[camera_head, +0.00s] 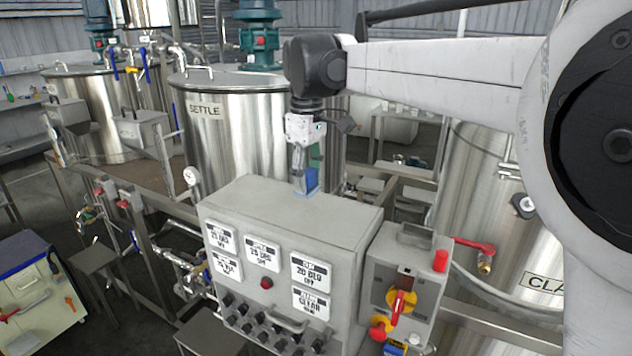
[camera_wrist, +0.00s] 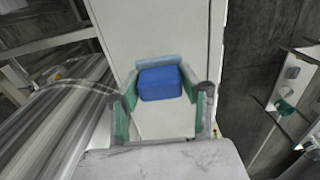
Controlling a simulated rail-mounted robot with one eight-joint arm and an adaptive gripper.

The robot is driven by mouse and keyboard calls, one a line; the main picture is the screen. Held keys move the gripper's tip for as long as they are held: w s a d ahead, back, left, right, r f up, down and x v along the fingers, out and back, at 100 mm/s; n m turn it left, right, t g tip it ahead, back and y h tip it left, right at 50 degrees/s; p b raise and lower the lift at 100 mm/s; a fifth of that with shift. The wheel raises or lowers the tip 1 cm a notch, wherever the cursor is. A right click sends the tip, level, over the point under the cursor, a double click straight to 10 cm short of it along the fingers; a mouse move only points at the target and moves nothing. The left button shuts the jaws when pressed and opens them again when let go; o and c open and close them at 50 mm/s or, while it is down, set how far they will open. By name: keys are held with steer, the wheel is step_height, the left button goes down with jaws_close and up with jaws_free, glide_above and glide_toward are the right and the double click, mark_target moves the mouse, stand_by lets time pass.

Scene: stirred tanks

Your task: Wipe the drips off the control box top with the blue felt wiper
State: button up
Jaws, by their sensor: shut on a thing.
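My gripper (camera_head: 304,172) points down at the far edge of the control box top and is shut on the blue felt wiper (camera_head: 311,182). In the wrist view, the wiper (camera_wrist: 161,84) is a blue block with a paler blue strip along its far side, between the green-padded fingers of my gripper (camera_wrist: 162,106). The wiper is at or just above the grey control box top (camera_head: 262,212); I cannot tell whether it touches. The pale box top also shows in the wrist view (camera_wrist: 150,35). I cannot make out any drips; my gripper hides part of the surface.
The control box front has white label plates (camera_head: 264,253), knobs and a handle. A smaller switch box (camera_head: 403,285) with a red button and red-yellow switch adjoins at right. The SETTLE tank (camera_head: 228,130) stands close behind. The box top's near part is clear.

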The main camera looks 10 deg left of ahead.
step_height(320, 180, up, 2)
steer(key=shift+s+d+r+p, duration=0.1)
steer(key=shift+d+p, duration=0.05)
steer(key=shift+p, duration=0.3)
steer(key=shift+r+p, duration=0.35)
steer(key=shift+r, duration=0.25)
